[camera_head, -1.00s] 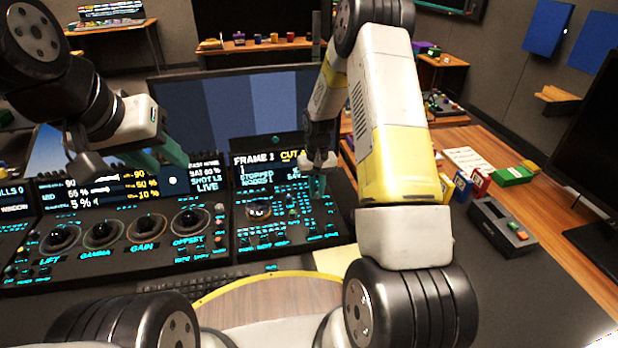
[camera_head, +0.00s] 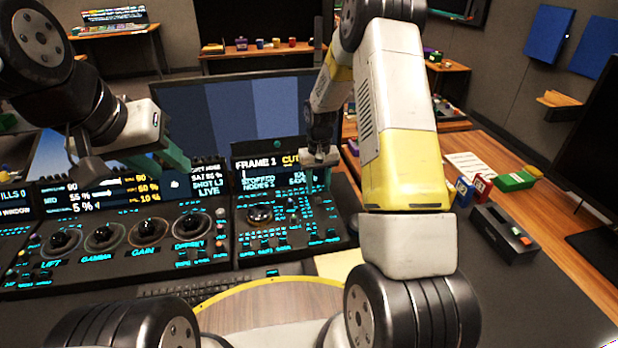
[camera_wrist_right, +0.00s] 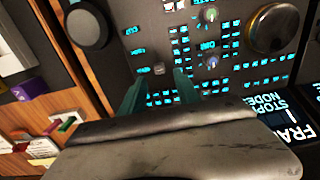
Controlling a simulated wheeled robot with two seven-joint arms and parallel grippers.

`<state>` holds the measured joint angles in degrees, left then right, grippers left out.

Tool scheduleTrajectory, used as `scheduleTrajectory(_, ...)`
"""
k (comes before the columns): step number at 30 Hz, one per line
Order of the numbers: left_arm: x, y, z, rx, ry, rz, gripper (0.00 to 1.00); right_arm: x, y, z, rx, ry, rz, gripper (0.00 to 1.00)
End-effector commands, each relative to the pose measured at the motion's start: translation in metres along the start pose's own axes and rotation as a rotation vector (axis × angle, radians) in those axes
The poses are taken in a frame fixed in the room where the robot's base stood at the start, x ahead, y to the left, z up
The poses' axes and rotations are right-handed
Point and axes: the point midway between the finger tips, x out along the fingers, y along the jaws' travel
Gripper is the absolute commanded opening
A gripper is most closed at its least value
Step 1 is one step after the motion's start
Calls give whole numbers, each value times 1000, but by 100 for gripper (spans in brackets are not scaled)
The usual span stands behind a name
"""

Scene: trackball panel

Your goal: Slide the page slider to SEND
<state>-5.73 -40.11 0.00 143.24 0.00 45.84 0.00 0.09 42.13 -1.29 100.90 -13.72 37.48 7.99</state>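The control panel (camera_head: 285,248) stands in front of me, with small glowing labels around its buttons. A small grey knob (camera_wrist_right: 160,69), which looks like the page slider, sits beside a column of tiny labels in the right wrist view. The labels are too blurred to read surely. My right gripper (camera_wrist_right: 160,82) is open, its teal fingers apart, with the knob between and just beyond their tips; contact cannot be told. In the head view the right gripper (camera_head: 318,182) is over the panel's right part. My left gripper (camera_head: 172,158) hangs over the left console, its fingers partly hidden.
The panel screen (camera_head: 268,172) shows FRAME 1 and a partly hidden yellow CUT. A dark trackball (camera_head: 260,214) lies left of the right gripper. Large dials (camera_head: 145,230) line the left console. A grey button box (camera_head: 504,232) stands on the right desk.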

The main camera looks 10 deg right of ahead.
Motion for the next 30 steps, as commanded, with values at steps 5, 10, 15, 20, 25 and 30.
scheduleTrajectory(5, 0, 0, 0, 0, 0, 0, 36, -29, 0, -1, -1, 3, 0, 38)
scheduleTrajectory(10, 0, 0, 0, 0, 0, 0, 36, -40, 0, 0, -2, 1, 0, 38)
scheduleTrajectory(15, 0, 0, 0, 0, 0, 0, 36, -41, 0, 0, -2, 0, 0, 38)
scheduleTrajectory(20, 0, 0, 0, 0, 0, 0, 36, -43, 0, 0, -1, 3, 0, 38)
scheduleTrajectory(25, 0, 0, 0, 0, 0, 0, 36, -84, -1, 9, 2, 49, -11, 38)
scheduleTrajectory(30, 0, 0, 0, 0, 0, 0, 36, -162, -4, 43, 7, 142, -37, 38)
